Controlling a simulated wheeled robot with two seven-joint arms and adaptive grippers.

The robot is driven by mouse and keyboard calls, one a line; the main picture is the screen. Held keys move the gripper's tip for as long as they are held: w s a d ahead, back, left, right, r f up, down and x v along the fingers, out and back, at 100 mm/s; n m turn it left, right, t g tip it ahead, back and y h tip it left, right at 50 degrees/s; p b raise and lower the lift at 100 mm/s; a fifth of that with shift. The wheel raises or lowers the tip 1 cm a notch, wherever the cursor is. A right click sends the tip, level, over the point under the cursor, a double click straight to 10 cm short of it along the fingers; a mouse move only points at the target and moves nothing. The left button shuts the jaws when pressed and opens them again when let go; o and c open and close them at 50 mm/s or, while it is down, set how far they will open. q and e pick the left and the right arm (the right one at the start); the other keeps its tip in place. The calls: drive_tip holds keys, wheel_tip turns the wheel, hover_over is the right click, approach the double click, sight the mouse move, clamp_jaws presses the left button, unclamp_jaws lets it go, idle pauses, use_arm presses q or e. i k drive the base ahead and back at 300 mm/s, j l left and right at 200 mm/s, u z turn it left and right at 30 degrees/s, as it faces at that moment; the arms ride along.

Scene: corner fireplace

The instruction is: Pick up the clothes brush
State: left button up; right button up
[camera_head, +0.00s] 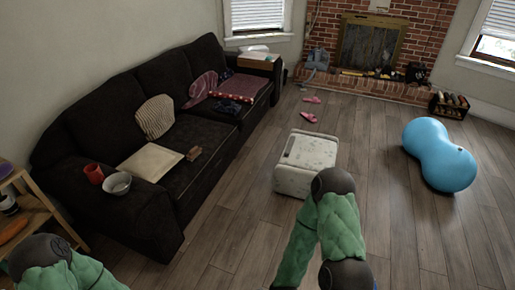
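A small brown object (194,153) lies on the dark sofa's (184,186) seat, just right of a flat cream item (150,162). It may be the clothes brush, but it is too small to tell for sure. Nothing is touching it from my side. Parts of both my arms, with green covers and dark joints, show at the bottom edge, the left one at the lower left and the right one right of centre. Neither gripper's fingers are visible.
A red mug (93,173) and grey bowl (117,184) stand on the sofa's near arm. A whitish box-like pouf (306,163) stands on the floor ahead. A blue peanut ball (439,155) is at the right. Pink slippers (309,117) lie farther back. Wooden floor between sofa and pouf is clear.

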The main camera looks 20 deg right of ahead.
sight(193, 152)
drive_tip(key=i+l, duration=0.3)
drive_tip(key=i, duration=0.2)
drive_tip(key=i+l, duration=0.25)
drive_tip(key=i, duration=0.25)
drive_tip(key=i+l, duration=0.3)
drive_tip(key=i, duration=0.2)
drive_tip(key=i+l, duration=0.3)
drive_tip(key=i, duration=0.25)
drive_tip(key=i+l, duration=0.25)
drive_tip(key=i, duration=0.25)
drive_tip(key=i+l, duration=0.3)
drive_tip(key=i, duration=0.2)
